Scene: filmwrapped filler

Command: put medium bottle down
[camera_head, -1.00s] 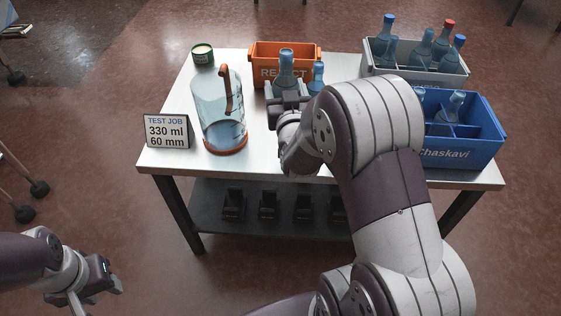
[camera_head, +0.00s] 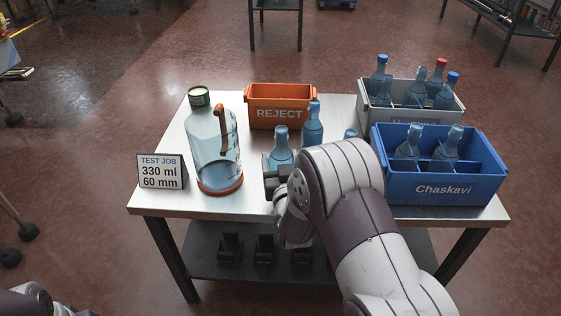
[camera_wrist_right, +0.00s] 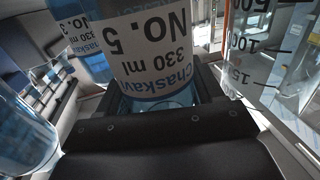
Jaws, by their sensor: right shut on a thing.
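My right gripper (camera_head: 279,180) is shut on a clear bluish bottle (camera_head: 281,152) with a blue cap, held upright over the table's front middle. In the right wrist view this bottle (camera_wrist_right: 160,60) has a white label reading Chaskavi, 330 ml, NO. 5, and sits between the dark jaws (camera_wrist_right: 165,105). Its base is hidden in the head view, so I cannot tell whether it touches the table (camera_head: 255,200). A second bottle (camera_head: 312,125) stands behind it to the right. A third bottle (camera_head: 350,134) is mostly hidden behind my arm. My left gripper is out of frame.
A large clear jug (camera_head: 212,150) with an orange base stands left of the held bottle, near the test job sign (camera_head: 162,171). Behind are an orange REJECT bin (camera_head: 280,113) and a green tin (camera_head: 199,97). At right are a blue Chaskavi crate (camera_head: 440,190) and a grey crate (camera_head: 400,118), both holding bottles.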

